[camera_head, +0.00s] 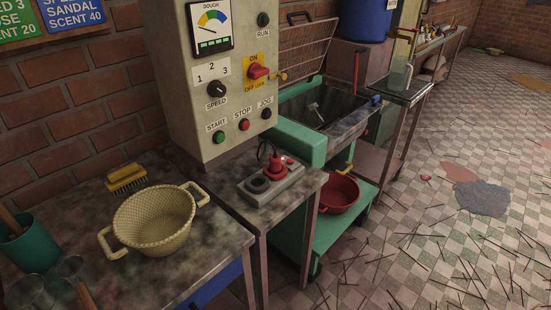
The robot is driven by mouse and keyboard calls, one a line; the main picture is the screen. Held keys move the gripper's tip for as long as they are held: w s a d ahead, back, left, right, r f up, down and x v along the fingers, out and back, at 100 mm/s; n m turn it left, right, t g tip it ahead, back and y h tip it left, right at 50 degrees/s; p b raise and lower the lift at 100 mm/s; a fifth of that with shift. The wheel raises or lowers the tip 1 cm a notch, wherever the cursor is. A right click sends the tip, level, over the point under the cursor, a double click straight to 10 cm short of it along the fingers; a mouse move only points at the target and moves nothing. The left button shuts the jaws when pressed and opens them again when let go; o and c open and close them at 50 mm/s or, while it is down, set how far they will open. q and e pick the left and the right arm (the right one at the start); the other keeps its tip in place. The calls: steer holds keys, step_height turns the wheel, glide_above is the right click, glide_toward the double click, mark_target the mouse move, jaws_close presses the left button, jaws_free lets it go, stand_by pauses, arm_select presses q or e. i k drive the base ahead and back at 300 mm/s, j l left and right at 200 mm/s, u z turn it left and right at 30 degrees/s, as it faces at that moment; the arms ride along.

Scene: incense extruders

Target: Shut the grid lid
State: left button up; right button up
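The grid lid (306,50) is a wire mesh panel in a frame with a dark handle (300,17) on its top edge. It stands raised and tilted up behind the open metal trough (340,118) of the green machine (300,140). The trough's inside shows, with a grey metal part (316,113) in it. The control cabinet (215,90) stands in front of the lid's left side and hides part of it. Neither of my grippers is in view.
A bench with a cream basket (153,218), yellow brush (126,178) and teal cup (25,243) is at left. A red bowl (338,193) is on the lower shelf. Sticks litter the open floor at right.

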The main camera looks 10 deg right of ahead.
mark_target(311, 75)
steer(key=i+l, duration=0.15)
steer(key=l, duration=0.2)
steer(key=i+l+u, duration=0.15)
steer(key=l, duration=0.2)
steer(key=i+l, duration=0.15)
steer(key=l, duration=0.2)
steer(key=i+l+u, duration=0.15)
steer(key=l, duration=0.2)
steer(key=i+l, duration=0.15)
steer(key=l, duration=0.2)
steer(key=u, duration=0.05)
